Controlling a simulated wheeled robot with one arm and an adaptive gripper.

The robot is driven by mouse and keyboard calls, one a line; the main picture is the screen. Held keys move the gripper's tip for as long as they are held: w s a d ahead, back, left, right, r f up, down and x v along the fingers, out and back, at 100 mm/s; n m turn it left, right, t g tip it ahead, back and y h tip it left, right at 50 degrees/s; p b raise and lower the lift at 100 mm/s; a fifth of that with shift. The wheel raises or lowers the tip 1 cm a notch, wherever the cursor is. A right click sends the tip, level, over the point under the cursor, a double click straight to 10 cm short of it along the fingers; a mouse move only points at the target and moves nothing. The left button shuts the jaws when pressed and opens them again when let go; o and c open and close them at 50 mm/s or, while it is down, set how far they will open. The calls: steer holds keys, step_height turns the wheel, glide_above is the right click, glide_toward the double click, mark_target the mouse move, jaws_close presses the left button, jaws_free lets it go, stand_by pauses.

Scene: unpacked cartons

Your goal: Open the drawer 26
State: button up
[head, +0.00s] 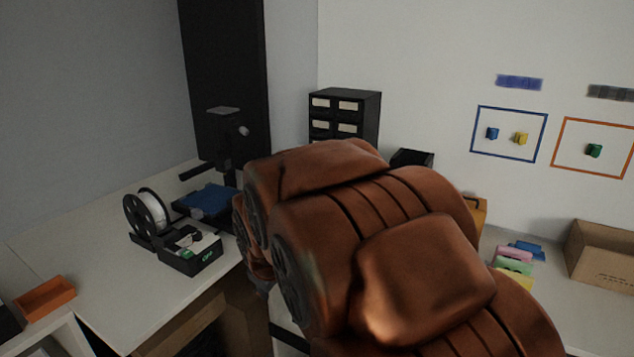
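A small black drawer cabinet (344,110) with pale label fronts stands at the back of the table, against the wall. Its upper drawers show and look shut; its lower part is hidden behind my brown arm. I cannot read any number on the labels, so I cannot tell which drawer is 26. My arm fills the middle and lower right of the head view. My gripper is not visible.
A 3D printer (207,198), a white filament spool (148,213) and a black bin (190,250) stand on the left table. An orange tray (46,298) lies at far left. A carton (604,254) and several coloured pieces (514,266) are on the right.

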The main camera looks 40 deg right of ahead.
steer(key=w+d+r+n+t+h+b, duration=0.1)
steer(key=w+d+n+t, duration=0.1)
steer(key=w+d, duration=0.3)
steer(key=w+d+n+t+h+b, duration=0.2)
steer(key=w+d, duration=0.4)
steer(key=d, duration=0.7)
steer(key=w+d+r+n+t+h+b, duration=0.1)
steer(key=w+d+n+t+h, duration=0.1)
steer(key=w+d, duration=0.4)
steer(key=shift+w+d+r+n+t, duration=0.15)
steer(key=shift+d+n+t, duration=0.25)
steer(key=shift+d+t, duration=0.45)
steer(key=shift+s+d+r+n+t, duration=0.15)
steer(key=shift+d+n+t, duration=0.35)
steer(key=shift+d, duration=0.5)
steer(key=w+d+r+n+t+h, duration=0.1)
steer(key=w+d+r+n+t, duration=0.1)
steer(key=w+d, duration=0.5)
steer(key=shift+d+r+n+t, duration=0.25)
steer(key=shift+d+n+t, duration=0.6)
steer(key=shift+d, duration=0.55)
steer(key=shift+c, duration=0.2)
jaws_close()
